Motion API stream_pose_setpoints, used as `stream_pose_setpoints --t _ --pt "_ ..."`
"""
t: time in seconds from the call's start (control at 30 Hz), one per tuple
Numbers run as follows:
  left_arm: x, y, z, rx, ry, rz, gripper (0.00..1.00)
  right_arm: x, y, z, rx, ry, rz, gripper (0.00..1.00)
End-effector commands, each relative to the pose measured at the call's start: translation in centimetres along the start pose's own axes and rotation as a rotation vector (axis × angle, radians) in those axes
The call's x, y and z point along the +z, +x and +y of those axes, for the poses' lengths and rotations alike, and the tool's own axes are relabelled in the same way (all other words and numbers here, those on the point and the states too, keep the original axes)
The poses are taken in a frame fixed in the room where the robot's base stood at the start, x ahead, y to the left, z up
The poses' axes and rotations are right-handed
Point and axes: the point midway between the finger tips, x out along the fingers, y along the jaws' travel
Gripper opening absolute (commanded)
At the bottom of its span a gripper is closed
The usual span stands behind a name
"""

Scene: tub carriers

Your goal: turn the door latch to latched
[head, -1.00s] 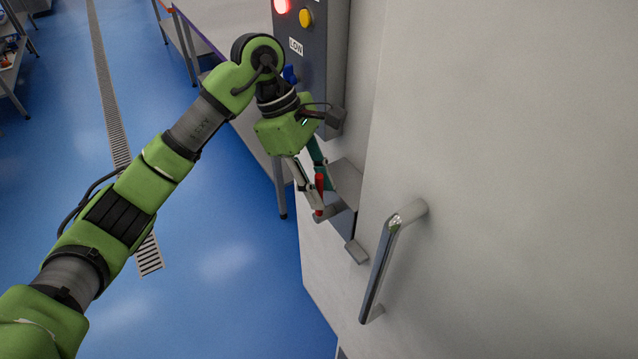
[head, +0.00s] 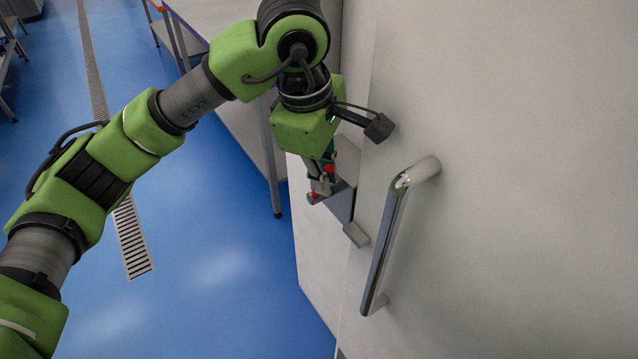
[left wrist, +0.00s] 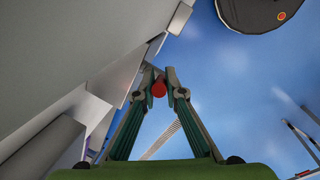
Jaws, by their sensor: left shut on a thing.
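The door latch is a grey metal piece with a red handle (head: 330,168) at the left edge of the pale door (head: 500,200). My left gripper (head: 321,181) is at the latch with its fingers closed around the red handle. The fingers hide most of the handle, and only bits of red show. In the left wrist view the red handle's round end (left wrist: 159,88) sits between the two fingertips. Whether the latch is latched cannot be told. My right gripper is not in view.
A shiny door pull (head: 385,245) stands out from the door, right of the latch. A grey block (head: 355,235) sits below the latch. A metal table (head: 225,60) stands behind my left arm. The blue floor at left is open, with a drain grate (head: 130,235).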

Motion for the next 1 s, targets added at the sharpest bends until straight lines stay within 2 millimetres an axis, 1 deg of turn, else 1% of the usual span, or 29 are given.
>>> stream_pose_setpoints --t 0.03,0.13,0.27,0.57,0.6,0.63,0.67,1.0 --pt "0.2 0.5 -0.1 0.022 0.01 0.027 0.0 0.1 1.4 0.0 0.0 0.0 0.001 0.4" --pt "0.5 0.5 -0.4 0.042 0.018 0.062 0.0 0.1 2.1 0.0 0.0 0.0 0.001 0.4" --pt "0.7 0.3 -0.5 0.056 0.02 0.083 0.0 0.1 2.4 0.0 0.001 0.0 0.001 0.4" --pt "0.7 0.2 -0.5 0.056 0.021 0.086 0.0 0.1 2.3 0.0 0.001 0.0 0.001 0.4" --pt "0.7 0.2 -0.5 0.055 0.021 0.086 0.16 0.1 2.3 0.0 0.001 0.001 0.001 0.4" --pt "0.7 0.2 -0.5 0.055 0.021 0.085 0.23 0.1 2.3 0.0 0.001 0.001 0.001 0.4" --pt "0.7 0.2 -0.5 0.055 0.021 0.085 0.28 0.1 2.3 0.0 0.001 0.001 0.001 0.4" --pt "0.7 0.3 -0.5 0.052 0.021 0.086 0.28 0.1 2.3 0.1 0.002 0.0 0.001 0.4"
